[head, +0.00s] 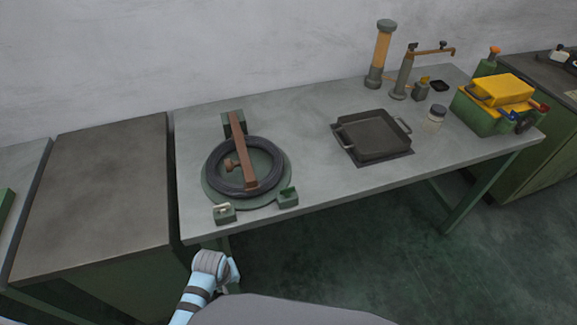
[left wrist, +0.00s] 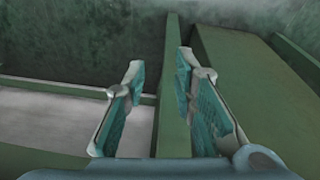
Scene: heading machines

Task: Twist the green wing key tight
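A round green fixture (head: 210,196) sits on the left part of the grey workbench, with a black coil (head: 226,188) on it and a brown bar (head: 239,150) lying across. A small green piece (head: 288,192) stands up on the block at the fixture's lower right; it may be the wing key, but it is too small to tell. My left arm is low in the head view, in front of the bench edge and apart from the fixture. In the left wrist view my left gripper (left wrist: 160,80) is open and empty. My right gripper is not in view.
A dark-topped green cabinet (head: 95,190) adjoins on the left. A green beam (left wrist: 172,110) shows beyond the left fingers.

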